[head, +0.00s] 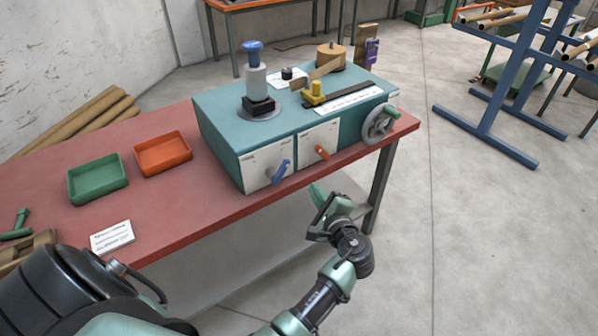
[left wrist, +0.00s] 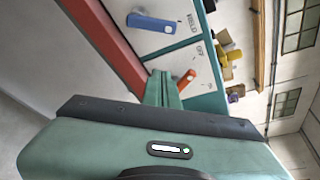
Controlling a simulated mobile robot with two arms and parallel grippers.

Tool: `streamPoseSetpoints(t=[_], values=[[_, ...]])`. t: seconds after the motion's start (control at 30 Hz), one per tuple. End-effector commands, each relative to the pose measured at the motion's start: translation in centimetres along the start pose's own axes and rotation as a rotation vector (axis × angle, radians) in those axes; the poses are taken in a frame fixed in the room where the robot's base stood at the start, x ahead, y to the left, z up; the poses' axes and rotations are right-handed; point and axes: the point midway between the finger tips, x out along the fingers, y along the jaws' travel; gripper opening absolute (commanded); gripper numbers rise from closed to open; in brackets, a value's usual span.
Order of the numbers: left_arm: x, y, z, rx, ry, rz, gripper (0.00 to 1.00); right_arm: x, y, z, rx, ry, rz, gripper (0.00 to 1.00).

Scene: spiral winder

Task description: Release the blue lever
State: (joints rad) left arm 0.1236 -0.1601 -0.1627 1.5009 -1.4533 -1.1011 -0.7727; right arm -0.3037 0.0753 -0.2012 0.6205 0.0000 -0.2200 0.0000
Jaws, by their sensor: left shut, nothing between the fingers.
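The blue lever (head: 281,172) sits on a white front panel of the teal winder (head: 222,143), at its lower left. In the head view it is tilted, running from upper right to lower left. It also shows in the left wrist view (left wrist: 152,22), against the white panel. My left gripper (head: 317,191) is in front of the bench edge, to the right of the blue lever and lower in the picture, apart from it. Its green fingers (left wrist: 162,88) are together with nothing between them. My right gripper is not in view.
An orange lever (head: 322,152) is on the panel to the right, and it shows near my fingertips in the wrist view (left wrist: 187,80). A handwheel (head: 378,124) sticks out at the winder's right end. Green (head: 98,180) and orange (head: 163,154) trays stand on the red bench (head: 180,218).

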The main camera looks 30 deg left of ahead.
Motion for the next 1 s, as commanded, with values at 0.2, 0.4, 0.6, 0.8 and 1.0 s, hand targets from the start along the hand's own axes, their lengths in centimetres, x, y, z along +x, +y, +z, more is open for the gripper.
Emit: streamPoseSetpoints(t=[0.2, 0.4, 0.6, 0.8, 1.0], values=[[1.6, -0.1, 0.0, 0.003, 0.0, -0.002, 0.0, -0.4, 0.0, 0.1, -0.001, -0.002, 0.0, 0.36], [5.6, -0.2, 0.1, 0.002, -0.001, 0.0, 0.0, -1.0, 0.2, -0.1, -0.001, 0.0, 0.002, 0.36], [9.9, -0.1, 0.0, 0.001, -0.001, 0.0, 0.0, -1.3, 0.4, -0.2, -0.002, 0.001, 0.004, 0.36], [9.1, -0.2, 2.8, 0.0, 0.002, 0.002, 0.0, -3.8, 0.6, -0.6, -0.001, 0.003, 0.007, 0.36], [8.7, 0.0, 3.7, 0.0, 0.003, 0.001, 0.0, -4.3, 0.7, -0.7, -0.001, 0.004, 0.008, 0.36]])
